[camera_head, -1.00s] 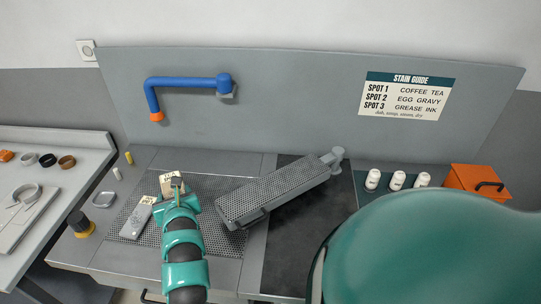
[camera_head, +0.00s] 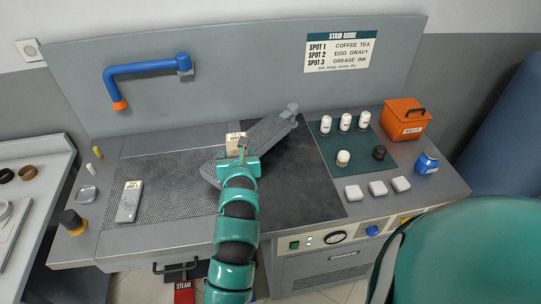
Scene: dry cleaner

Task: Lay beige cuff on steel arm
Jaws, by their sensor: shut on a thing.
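The beige cuff (camera_head: 234,142) is a small pale piece with dark print on it. My gripper (camera_head: 241,155) is shut on it, with the fingers partly hidden by the wrist. The steel arm (camera_head: 272,131) is a long grey board slanting up to the right, with a rounded knob at its far end. My gripper and the cuff are over its near left part and hide some of it. I cannot tell whether the cuff touches the steel arm.
A grey piece with a beige label (camera_head: 129,201) lies on the perforated panel (camera_head: 165,168) to the left. A blue spout (camera_head: 148,68) juts from the back wall. White bottles (camera_head: 345,122) and an orange box (camera_head: 405,119) stand right. The dark surface (camera_head: 305,185) is clear.

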